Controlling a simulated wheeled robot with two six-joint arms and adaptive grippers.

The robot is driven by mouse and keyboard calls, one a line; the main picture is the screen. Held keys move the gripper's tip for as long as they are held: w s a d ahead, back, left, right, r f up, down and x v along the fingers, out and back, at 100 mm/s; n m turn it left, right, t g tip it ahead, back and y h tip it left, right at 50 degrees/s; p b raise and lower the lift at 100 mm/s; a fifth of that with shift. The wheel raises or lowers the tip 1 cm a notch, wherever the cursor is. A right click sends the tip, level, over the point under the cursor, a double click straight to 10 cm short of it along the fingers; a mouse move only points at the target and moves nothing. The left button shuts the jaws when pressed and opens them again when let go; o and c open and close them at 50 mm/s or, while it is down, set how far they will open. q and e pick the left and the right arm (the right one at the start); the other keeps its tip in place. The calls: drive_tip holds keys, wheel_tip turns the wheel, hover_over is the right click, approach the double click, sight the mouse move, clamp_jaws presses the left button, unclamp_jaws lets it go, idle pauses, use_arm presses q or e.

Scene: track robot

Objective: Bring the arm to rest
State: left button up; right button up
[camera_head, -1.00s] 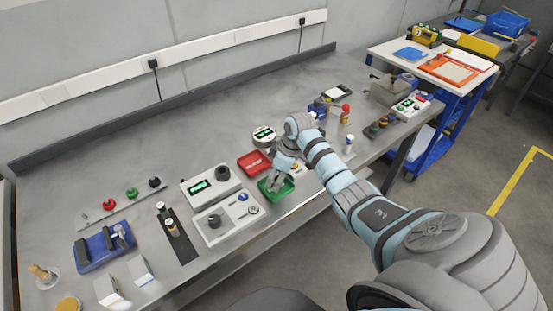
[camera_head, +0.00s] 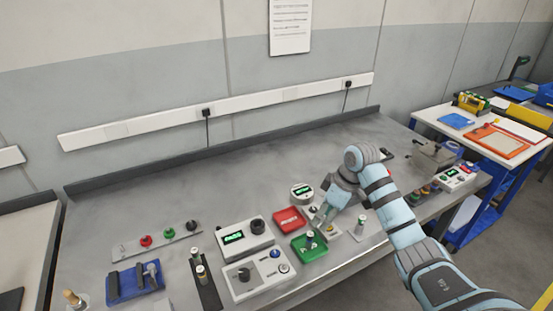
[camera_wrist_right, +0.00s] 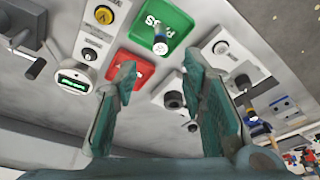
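My right gripper (camera_head: 324,216) hangs over the bench beside the green tray (camera_head: 298,252). In the right wrist view its two fingers (camera_wrist_right: 160,82) are apart with nothing held between them. A small cylinder (camera_head: 310,239) stands in the green tray; it also shows in the wrist view (camera_wrist_right: 160,46), apart from the fingers. My right arm reaches in from the lower right. My left gripper is not in view.
A red tray (camera_head: 288,219), a grey display box (camera_head: 244,237) and a control panel (camera_head: 257,275) stand close by. A round gauge (camera_head: 302,193) is behind. The back of the bench (camera_head: 180,190) is clear. A blue trolley (camera_head: 470,205) stands at the right.

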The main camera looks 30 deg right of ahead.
drive_tip(key=s+a+f+m+h, duration=0.1)
drive_tip(key=s+a+f, duration=0.85)
drive_tip(key=f, duration=0.25)
drive_tip(key=s+a+m+h, duration=0.1)
drive_tip(key=s+a+m, duration=0.35)
drive_tip(key=s, duration=1.05)
wheel_tip(320, 180, down, 18)
drive_tip(key=s+d, duration=0.1)
drive_tip(key=s, duration=0.1)
drive_tip(key=s+d+f+g, duration=0.1)
drive_tip(key=s+f, duration=1.2)
drive_tip(key=s, duration=0.1)
drive_tip(key=shift+s+f+m+g, duration=0.2)
drive_tip(key=shift+f+m+g, duration=0.1)
drive_tip(key=shift+m, duration=0.05)
